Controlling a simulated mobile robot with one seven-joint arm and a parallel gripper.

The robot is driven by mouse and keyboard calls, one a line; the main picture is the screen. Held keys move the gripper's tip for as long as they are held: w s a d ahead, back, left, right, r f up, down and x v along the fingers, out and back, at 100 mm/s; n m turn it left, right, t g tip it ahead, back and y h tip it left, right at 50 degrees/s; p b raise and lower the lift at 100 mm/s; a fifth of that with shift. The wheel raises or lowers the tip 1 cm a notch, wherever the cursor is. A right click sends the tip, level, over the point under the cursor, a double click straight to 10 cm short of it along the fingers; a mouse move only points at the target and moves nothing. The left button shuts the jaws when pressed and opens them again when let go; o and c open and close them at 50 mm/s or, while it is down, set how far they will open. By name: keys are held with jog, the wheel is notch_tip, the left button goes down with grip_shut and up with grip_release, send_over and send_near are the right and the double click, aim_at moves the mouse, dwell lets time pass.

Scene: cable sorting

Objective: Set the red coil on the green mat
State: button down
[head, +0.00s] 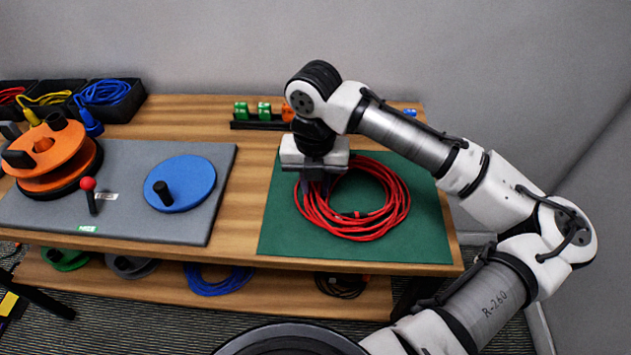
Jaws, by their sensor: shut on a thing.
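The red coil (397,212) is a ring of looped red cable on the right part of the table. It lies over the green mat (290,235), well inside the mat's edges. I cannot tell whether all of it rests on the mat or part is slightly raised. My gripper (315,186) points down at the coil's left upper side and is shut on the red cable there.
A grey board (130,195) at left carries an orange reel (50,150), a blue disc (185,180) and a red-knobbed lever (88,184). Black bins with cables (108,95) stand behind. A rack of coloured clips (262,115) is behind the mat. A lower shelf holds more coils (218,280).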

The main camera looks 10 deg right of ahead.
jog(key=c, duration=1.2)
grip_release()
notch_tip(320, 180, up, 12)
jog(key=shift+p, duration=0.45)
